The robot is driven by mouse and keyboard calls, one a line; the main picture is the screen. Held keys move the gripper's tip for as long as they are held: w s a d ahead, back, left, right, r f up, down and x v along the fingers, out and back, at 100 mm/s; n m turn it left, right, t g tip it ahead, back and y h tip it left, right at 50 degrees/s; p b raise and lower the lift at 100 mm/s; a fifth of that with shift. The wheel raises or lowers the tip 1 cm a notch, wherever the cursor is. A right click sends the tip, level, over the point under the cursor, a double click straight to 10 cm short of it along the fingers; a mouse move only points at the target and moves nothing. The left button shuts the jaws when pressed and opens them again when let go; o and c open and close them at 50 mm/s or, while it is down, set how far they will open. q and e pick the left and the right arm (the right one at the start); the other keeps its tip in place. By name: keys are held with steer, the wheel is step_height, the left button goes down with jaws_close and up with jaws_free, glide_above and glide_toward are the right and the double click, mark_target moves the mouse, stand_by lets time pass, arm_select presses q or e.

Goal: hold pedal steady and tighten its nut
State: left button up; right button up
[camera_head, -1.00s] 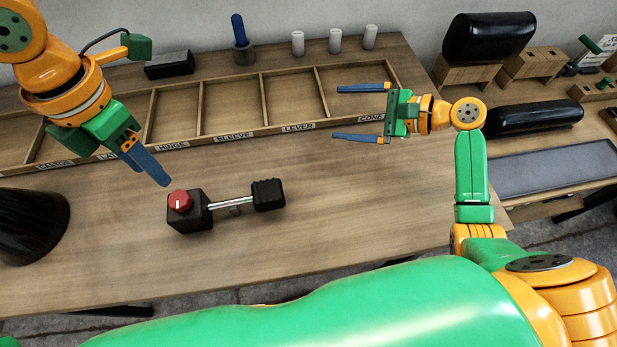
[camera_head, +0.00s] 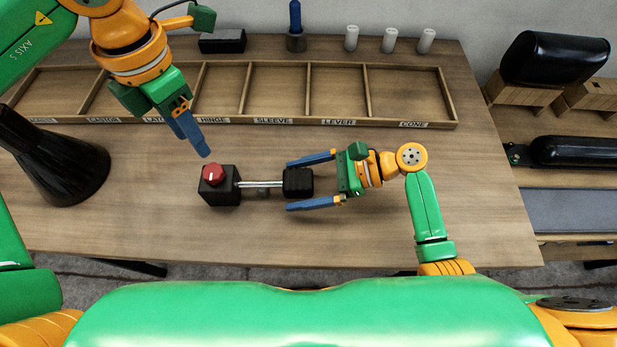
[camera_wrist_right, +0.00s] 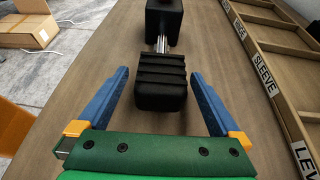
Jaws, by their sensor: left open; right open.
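The pedal lies on the table. It has a black ribbed pad (camera_head: 299,183), a metal rod (camera_head: 258,184) and a black block (camera_head: 221,190) at its left end. The red nut (camera_head: 214,174) with a white mark sits on top of the block. My right gripper (camera_head: 311,185) is open, its blue fingers on either side of the pad, apart from it. The right wrist view shows the pad (camera_wrist_right: 161,82) between the fingertips with a gap on each side. My left gripper (camera_head: 208,154) points down, above and just left of the red nut, not touching it; it is open.
A labelled wooden tray (camera_head: 240,122) with empty compartments runs along the back. A black cone-shaped thing (camera_head: 55,160) stands at the left. White cylinders (camera_head: 389,40) and a blue-handled tool in a holder (camera_head: 295,30) stand behind the tray. The table's front is clear.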

jaws_close()
jaws_free()
steer(key=shift+d, duration=0.1)
